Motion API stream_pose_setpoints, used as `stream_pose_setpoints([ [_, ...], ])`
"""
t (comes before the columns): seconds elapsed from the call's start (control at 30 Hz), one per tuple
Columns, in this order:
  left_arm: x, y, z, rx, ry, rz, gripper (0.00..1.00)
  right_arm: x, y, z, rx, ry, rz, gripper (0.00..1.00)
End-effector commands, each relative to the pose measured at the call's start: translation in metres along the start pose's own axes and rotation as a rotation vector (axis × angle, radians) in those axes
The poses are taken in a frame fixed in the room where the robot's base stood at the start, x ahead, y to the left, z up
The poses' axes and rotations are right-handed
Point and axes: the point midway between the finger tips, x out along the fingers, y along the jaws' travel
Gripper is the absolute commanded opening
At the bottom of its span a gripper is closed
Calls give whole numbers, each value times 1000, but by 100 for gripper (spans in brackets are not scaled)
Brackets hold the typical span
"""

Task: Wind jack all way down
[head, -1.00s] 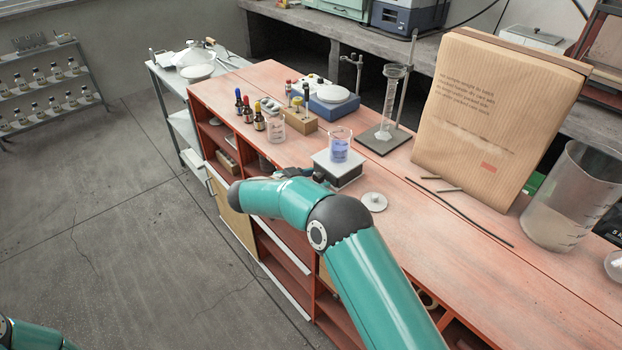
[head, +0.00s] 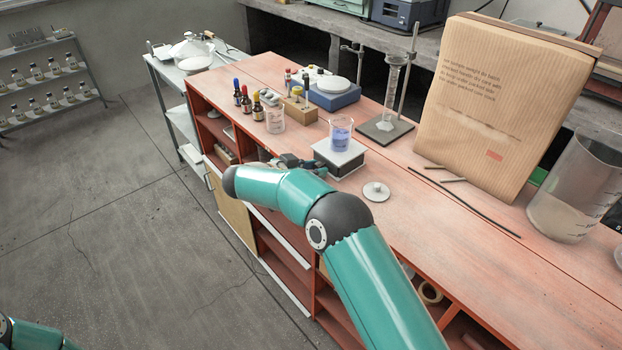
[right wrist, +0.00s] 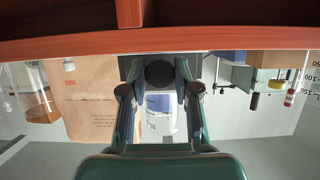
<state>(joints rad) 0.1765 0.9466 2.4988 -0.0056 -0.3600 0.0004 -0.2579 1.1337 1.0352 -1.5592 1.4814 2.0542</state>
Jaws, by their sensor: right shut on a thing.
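The lab jack (head: 345,165) stands on the red bench, a low block with a pale top plate. A glass beaker (head: 341,136) with blue liquid stands upright on it. My right gripper (head: 314,166) is at the jack's near left side, partly hidden by my wrist in the head view. In the right wrist view, the fingers of my right gripper (right wrist: 160,82) are shut on the jack's round black knob (right wrist: 160,73). The dark jack body (right wrist: 128,66) shows behind the knob. My left gripper is out of view.
A small white lidded disc (head: 376,191) lies right of the jack. Dropper bottles (head: 246,102), another beaker (head: 275,118) and a blue scale (head: 333,97) stand behind it to the left. A stand with a cylinder (head: 387,127) and a large paper bag (head: 490,120) stand to the right.

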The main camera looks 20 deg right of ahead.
Motion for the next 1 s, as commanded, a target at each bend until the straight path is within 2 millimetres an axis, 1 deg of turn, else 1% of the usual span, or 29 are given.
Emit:
stream_pose_setpoints([
  [0.03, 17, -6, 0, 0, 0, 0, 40, 4, 2, 9, -19, -1, 16, 0],
  [0.1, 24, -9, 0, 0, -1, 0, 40, 3, 1, 7, -62, -2, 34, 0],
  [0.3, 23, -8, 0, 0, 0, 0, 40, 1, 2, 3, -147, -6, 69, 0],
  [0.57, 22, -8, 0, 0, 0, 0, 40, 1, 2, 3, -152, -8, 72, 0],
  [0.6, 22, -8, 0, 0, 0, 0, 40, 1, 2, 3, -152, -8, 72, 32],
  [0.73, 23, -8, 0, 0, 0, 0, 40, 1, 2, 2, -151, -6, 69, 54],
  [0.77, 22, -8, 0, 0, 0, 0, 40, 1, 2, 2, -151, -6, 69, 56],
  [1.0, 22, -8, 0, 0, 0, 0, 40, 0, 0, 1, -149, -4, 65, 56],
])
